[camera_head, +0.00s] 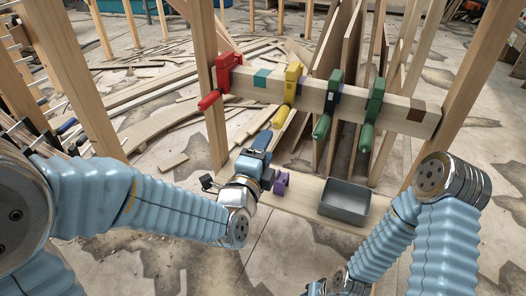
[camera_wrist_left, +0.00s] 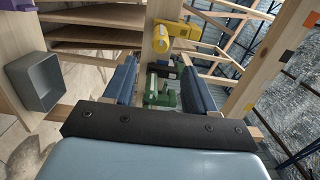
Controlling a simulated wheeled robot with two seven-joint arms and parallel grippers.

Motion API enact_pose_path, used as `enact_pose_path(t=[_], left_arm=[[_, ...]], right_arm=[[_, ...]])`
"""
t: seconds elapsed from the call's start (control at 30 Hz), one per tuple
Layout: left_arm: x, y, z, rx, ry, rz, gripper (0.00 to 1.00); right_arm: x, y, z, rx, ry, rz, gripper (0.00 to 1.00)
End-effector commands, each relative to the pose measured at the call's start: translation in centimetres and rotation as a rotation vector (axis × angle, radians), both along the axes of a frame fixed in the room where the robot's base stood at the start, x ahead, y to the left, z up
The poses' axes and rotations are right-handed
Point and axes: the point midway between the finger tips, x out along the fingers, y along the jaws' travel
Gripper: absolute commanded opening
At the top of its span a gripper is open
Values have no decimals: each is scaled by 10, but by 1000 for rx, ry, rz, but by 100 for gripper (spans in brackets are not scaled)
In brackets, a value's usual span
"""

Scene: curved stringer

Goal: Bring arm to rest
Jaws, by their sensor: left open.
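My left gripper (camera_head: 262,143) is open and empty, in front of and below the wooden beam (camera_head: 335,97). Its two blue fingers stand apart in the left wrist view (camera_wrist_left: 160,85), with a green clamp showing between them farther off. On the beam sit a red clamp (camera_head: 222,78) at the left, a yellow clamp (camera_head: 291,84), and two green clamps (camera_head: 328,105) (camera_head: 372,112) to the right. The yellow clamp also shows in the left wrist view (camera_wrist_left: 172,40). My right arm (camera_head: 388,240) bends down to the bottom edge; its fingers are out of frame.
A grey bin (camera_head: 345,201) stands on a low wooden shelf board (camera_head: 301,209). A purple clamp-like object (camera_head: 281,183) sits close beside the left gripper, partly hidden. Wooden posts (camera_head: 207,85) frame the beam. Loose planks (camera_head: 150,95) cover the floor behind at left.

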Motion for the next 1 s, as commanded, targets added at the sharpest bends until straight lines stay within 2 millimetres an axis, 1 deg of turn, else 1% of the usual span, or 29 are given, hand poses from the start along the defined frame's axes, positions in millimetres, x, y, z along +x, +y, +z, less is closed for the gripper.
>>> enact_pose_path(t=[0.13,0.53,0.6,0.67,0.77,0.8,0.87,0.9,0.97,1.0], left_arm=[[-8,2,0,0,0,-1,56],[-8,2,0,0,1,-1,56],[-6,3,-6,-8,18,0,56],[-3,5,-20,-35,67,4,56],[6,15,-70,-139,237,28,56],[9,22,-99,-203,336,50,56],[8,34,-148,-321,507,106,56],[3,43,-183,-411,627,157,56],[-10,57,-233,-557,808,258,56],[-22,65,-265,-657,926,337,56]], right_arm=[[0,0,0,0,0,0,43],[0,0,0,0,0,0,43],[0,0,0,0,0,0,43],[0,0,0,0,0,0,43],[0,0,0,0,0,0,43],[0,0,0,0,0,0,43],[0,0,0,0,0,0,43],[0,0,0,0,0,0,43],[0,0,0,0,0,0,43],[0,0,0,0,0,0,43]])
